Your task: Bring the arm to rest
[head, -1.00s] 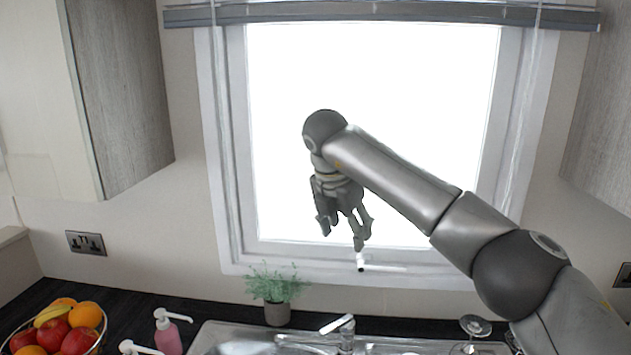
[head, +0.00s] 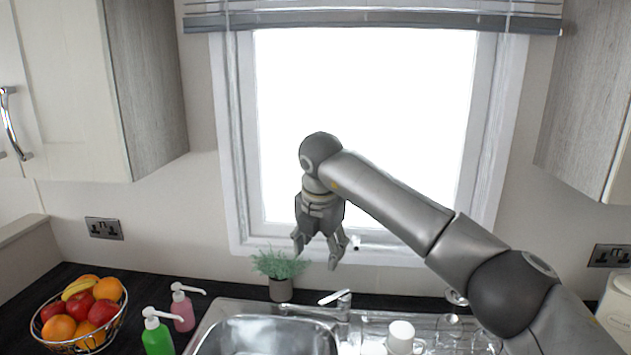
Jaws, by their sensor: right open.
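My right arm reaches in from the lower right. Its gripper (head: 319,252) hangs in front of the window, pointing down, with its fingers apart and nothing between them. In the picture it shows above the sink, to the right of the potted plant. My left gripper is not in the head view.
A steel sink (head: 265,325) with a tap (head: 341,303) lies below. A potted plant (head: 280,283), a pink bottle (head: 182,309), a green bottle (head: 157,337) and a fruit basket (head: 82,318) stand to the left. A white cup (head: 400,338) and glasses (head: 455,330) are on the drainer.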

